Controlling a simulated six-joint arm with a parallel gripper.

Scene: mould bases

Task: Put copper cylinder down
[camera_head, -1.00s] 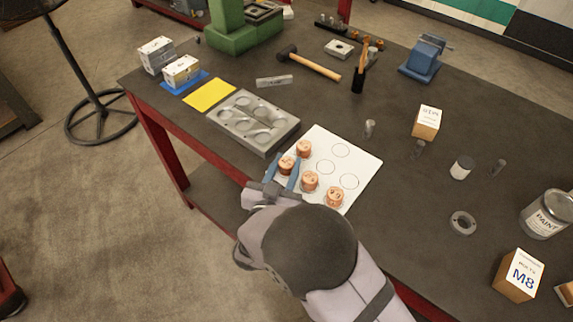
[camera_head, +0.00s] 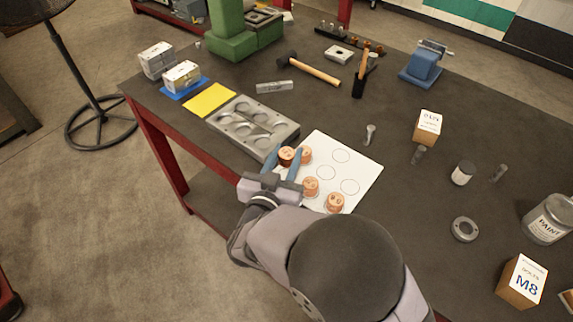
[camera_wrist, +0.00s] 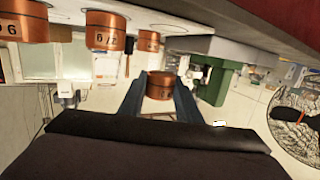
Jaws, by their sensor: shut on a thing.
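My gripper (camera_head: 284,162) is shut on a copper cylinder (camera_head: 286,154), with one blue finger on each side of it. The held cylinder also shows between the fingers in the wrist view (camera_wrist: 160,87). It is at the left part of the white sheet (camera_head: 363,169), near the grey mould plate (camera_head: 287,131). Close on its right is another copper cylinder (camera_head: 305,154). Two more copper cylinders (camera_head: 311,187) (camera_head: 335,202) stand on the sheet nearer to me. The sheet's other printed circles are empty. The held cylinder's exact height over the surface cannot be told.
A yellow sheet (camera_head: 209,97) and a blue pad with white boxes (camera_head: 183,73) lie at left. A hammer (camera_head: 315,70) lies behind the plate. A bolt (camera_head: 369,135), a small box (camera_head: 427,127) and a ring (camera_head: 465,229) are to the right. Bare tabletop lies beyond the sheet.

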